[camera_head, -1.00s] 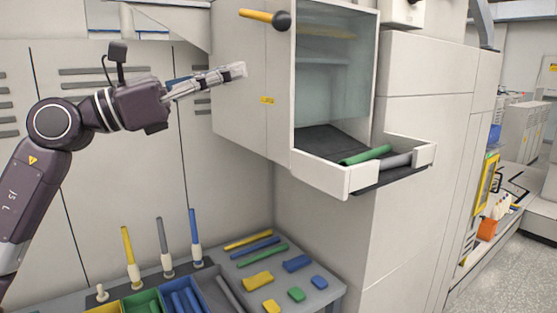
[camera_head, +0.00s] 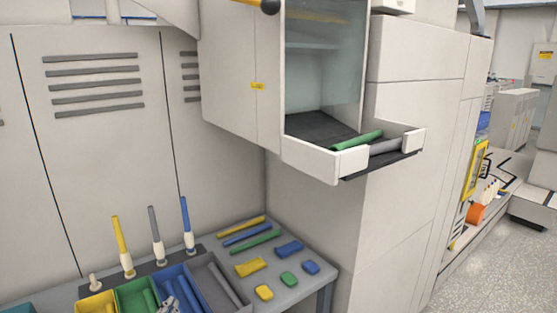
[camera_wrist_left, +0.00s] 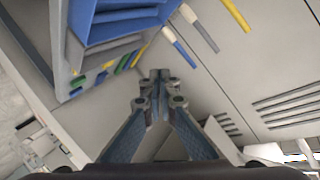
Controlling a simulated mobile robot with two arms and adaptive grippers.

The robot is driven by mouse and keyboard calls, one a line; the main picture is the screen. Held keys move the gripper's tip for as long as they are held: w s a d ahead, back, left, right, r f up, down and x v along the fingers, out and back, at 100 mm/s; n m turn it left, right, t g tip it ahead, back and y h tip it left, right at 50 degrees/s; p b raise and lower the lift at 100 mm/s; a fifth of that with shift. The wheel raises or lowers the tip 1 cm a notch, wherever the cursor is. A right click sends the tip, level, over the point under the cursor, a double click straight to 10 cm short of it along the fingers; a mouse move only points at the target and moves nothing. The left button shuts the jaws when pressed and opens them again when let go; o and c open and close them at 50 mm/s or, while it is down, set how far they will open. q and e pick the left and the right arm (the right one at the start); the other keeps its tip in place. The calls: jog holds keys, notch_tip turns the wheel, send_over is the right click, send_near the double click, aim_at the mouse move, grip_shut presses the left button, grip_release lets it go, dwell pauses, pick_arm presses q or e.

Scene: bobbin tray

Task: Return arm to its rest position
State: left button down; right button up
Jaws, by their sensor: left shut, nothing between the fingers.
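My left gripper (camera_wrist_left: 160,78) is shut and empty in the left wrist view, its two fingers meeting at the tips. In the head view only a small grey part of it (camera_head: 172,307) shows at the bottom edge, in front of the blue bin. The rest of the left arm is out of the head view. My right gripper is not in view.
A grey table (camera_head: 318,279) bears bins, upright yellow, grey and blue bobbins, lying rods and small blocks. An open tray (camera_head: 311,158) juts out from the cabinet (camera_head: 232,85) above, holding a green rod (camera_head: 357,141) and a grey rod (camera_head: 386,146).

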pick_arm(q)
jog(key=s+d+f+n+g+h, duration=0.1)
jog(key=s+f+g, duration=0.3)
jog(key=s+f, duration=0.45)
jog(key=s+d+f+n+g, duration=0.1)
jog(key=s+f+n+g, duration=0.3)
jog(key=s, duration=0.7)
jog(key=s+d+f+m+g+h, duration=0.1)
jog(key=s+d+f+g, duration=0.15)
jog(key=s+f, duration=0.6)
notch_tip(320, 180, down, 24)
jog(key=s+g, duration=0.2)
jog(key=s+a+f, duration=0.2)
jog(key=s+f, duration=0.6)
jog(key=s+a+f, duration=0.2)
jog(key=s+f, duration=0.7)
jog(key=shift+s+g, duration=0.25)
jog(key=shift+g, duration=0.1)
dwell(0.9)
